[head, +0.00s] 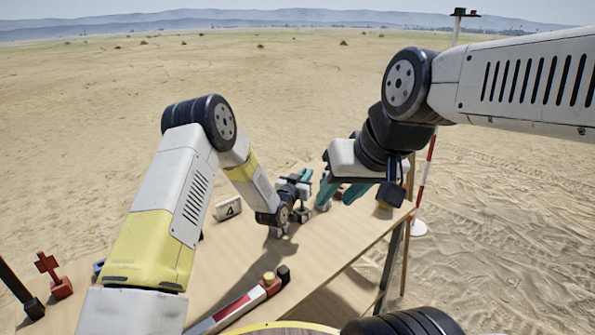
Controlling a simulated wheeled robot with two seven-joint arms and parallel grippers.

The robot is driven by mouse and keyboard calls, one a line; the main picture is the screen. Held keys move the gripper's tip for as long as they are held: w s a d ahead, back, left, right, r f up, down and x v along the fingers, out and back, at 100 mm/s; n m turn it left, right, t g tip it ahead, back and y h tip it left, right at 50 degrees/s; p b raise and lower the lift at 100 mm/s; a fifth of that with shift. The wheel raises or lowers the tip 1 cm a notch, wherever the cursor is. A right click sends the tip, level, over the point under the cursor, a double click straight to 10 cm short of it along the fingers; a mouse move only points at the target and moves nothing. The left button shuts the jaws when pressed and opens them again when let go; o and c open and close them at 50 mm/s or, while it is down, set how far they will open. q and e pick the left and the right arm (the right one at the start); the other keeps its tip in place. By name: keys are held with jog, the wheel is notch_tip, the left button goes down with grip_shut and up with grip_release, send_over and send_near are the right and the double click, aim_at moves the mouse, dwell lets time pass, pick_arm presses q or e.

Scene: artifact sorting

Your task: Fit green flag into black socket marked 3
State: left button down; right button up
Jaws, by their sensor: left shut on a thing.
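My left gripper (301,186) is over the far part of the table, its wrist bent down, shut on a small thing. I cannot make out a socket marked 3; the left arm and grippers cover much of the table.
A white card marked 4 (228,209) stands on the wooden table (335,240). A red cross-shaped piece (47,264) and a dark post (14,282) are at the left. A red-and-white bar (240,304) lies near the front. A striped pole (427,178) stands beyond the table's right edge.

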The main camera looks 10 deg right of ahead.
pick_arm(q)
jog(key=shift+f, duration=1.5)
jog(key=c, duration=1.4)
grip_release()
jog(key=shift+s, duration=0.1)
jog(key=v, duration=0.7)
jog(key=shift+s+a, duration=0.25)
